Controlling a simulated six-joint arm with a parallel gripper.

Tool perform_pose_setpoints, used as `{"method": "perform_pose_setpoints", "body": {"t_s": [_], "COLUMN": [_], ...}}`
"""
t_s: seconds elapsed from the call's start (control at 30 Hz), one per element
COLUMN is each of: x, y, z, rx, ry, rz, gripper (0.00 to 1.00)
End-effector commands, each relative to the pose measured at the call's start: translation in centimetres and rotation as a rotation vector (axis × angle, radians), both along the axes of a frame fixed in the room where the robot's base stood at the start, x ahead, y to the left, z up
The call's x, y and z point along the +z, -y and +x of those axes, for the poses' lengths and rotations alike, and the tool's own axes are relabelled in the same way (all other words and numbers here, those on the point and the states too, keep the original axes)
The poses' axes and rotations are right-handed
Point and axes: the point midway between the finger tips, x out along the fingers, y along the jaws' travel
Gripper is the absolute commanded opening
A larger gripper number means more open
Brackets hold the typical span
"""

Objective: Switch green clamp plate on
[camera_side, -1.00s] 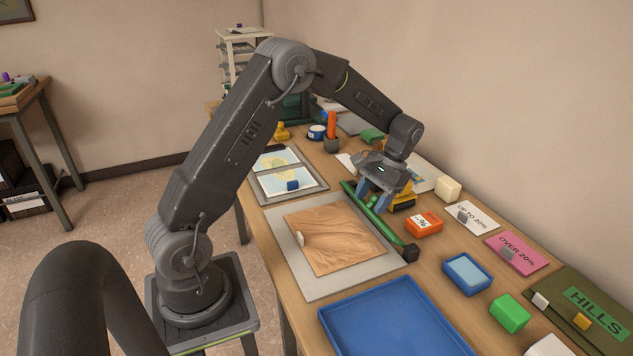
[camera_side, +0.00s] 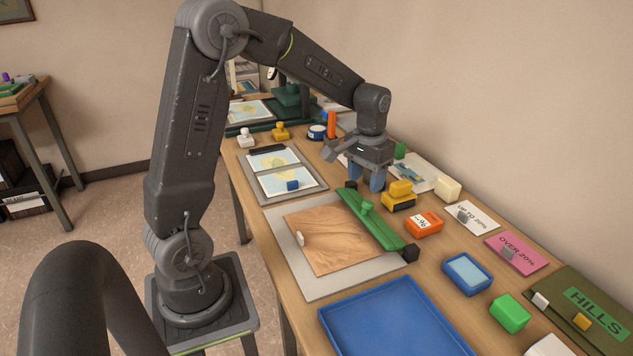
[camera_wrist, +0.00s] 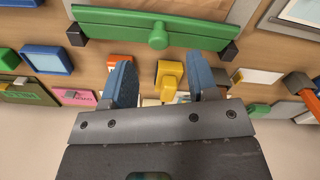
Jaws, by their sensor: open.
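The green clamp plate (camera_side: 372,222) is a long green bar with a round green knob, set between dark end blocks along the right edge of the wooden board (camera_side: 325,240). Its broad face shows, and it leans over or lies at the board's edge; whether it presses on the wood I cannot tell. In the wrist view the plate (camera_wrist: 195,28) runs across the top, with its knob pointing toward the gripper. My gripper (camera_side: 368,178) is open and empty, beyond the plate's far end and apart from it. Its blue fingers (camera_wrist: 160,75) show in the wrist view.
A yellow stamp (camera_side: 399,196) on a dark base stands close to my gripper. An orange block (camera_side: 424,223), white card (camera_side: 472,218), pink card (camera_side: 516,251) and blue tray (camera_side: 395,322) lie nearby. Framed maps (camera_side: 287,182) lie left of the gripper.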

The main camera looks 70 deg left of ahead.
Motion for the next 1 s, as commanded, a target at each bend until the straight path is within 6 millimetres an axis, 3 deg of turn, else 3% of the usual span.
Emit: {"method": "perform_pose_setpoints", "body": {"t_s": [0.33,0.7,1.0], "x": [6.6,9.6,10.9], "y": [0.4,5.0,8.1], "z": [-0.3,-5.0,-9.2], "rx": [-0.007,-0.090,-0.157], "ry": [0.009,0.135,0.239], "rz": [0.004,0.039,0.059], "gripper": [0.54,0.54,0.54]}}
